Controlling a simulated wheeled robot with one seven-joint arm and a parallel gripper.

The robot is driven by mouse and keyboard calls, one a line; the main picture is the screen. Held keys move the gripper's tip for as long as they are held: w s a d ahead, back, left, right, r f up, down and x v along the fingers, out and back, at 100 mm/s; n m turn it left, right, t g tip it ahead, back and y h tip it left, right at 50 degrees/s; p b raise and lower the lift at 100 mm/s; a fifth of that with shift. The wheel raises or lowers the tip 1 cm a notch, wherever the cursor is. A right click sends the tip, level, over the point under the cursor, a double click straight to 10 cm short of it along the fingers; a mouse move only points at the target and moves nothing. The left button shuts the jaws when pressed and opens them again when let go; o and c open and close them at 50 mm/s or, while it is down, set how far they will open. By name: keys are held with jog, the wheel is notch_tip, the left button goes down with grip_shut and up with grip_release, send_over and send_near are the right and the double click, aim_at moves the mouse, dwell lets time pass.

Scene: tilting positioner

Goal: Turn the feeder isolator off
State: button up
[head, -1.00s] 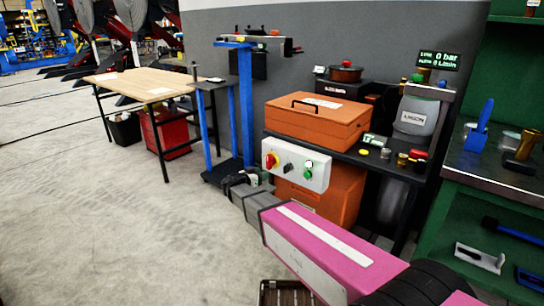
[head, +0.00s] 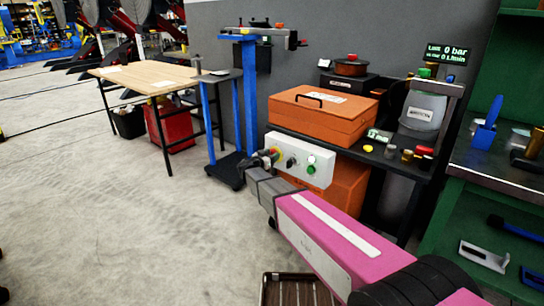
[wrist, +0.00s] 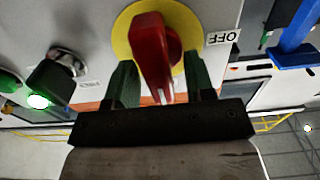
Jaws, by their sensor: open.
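The feeder isolator is a red rotary handle (wrist: 152,55) on a yellow disc (wrist: 187,22) with an OFF label (wrist: 222,37) beside it in the wrist view. It sits on the white control panel (head: 318,153) in the head view, where my gripper (head: 262,158) partly hides it. In the wrist view my gripper (wrist: 163,88) is open, with one dark green finger on each side of the red handle. The handle points roughly along the fingers, toward the palm. I cannot tell whether the fingers touch it.
A blue post stand (head: 245,95) is just left of the panel.

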jog(key=shift+w+d, duration=0.15)
grip_shut()
